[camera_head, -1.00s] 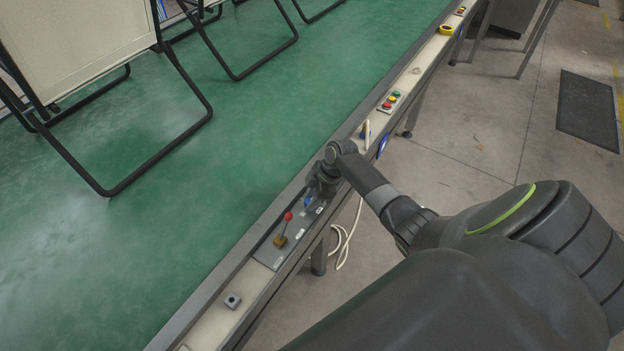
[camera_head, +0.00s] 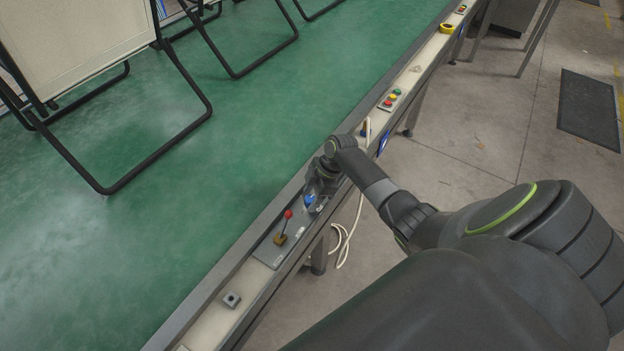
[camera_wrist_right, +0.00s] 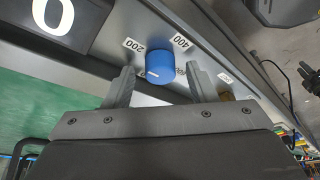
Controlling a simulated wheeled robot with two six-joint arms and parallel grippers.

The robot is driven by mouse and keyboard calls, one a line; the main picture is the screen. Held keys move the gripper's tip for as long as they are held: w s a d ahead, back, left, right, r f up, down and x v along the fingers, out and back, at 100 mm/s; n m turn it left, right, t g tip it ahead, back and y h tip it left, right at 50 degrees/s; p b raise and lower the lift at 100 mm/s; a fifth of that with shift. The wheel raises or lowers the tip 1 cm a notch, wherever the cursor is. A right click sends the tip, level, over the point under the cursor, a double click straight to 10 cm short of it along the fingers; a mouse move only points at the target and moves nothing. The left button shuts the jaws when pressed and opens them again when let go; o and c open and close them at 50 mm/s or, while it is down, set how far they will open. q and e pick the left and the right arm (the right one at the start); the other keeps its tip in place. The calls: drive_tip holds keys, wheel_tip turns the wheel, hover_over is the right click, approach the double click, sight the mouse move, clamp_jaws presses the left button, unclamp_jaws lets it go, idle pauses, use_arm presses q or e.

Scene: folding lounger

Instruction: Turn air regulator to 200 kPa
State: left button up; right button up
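The air regulator knob is blue (camera_wrist_right: 160,68) and sits on a grey panel with printed labels 200 (camera_wrist_right: 133,45) and 400 (camera_wrist_right: 181,42); another label to its right is partly hidden. A white mark on the knob faces the lower left in the right wrist view. The knob also shows in the head view (camera_head: 309,201). My right gripper (camera_wrist_right: 160,76) is open, with one finger on each side of the knob and a visible gap on both sides. A dark display (camera_wrist_right: 65,18) shows a large 0. My left gripper is not in view.
A red-ball lever (camera_head: 288,214) on a brass base stands close to the knob on the same panel. A small grey box (camera_head: 232,299) and a coloured-button box (camera_head: 390,99) sit along the narrow rail. A brass fitting (camera_wrist_right: 227,97) is near the right finger.

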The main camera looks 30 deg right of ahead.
drive_tip(key=b+v, duration=0.1)
drive_tip(key=v, duration=1.6)
drive_tip(key=shift+d, duration=0.15)
drive_tip(key=shift+s+r, duration=0.1)
drive_tip(key=shift+s, duration=0.05)
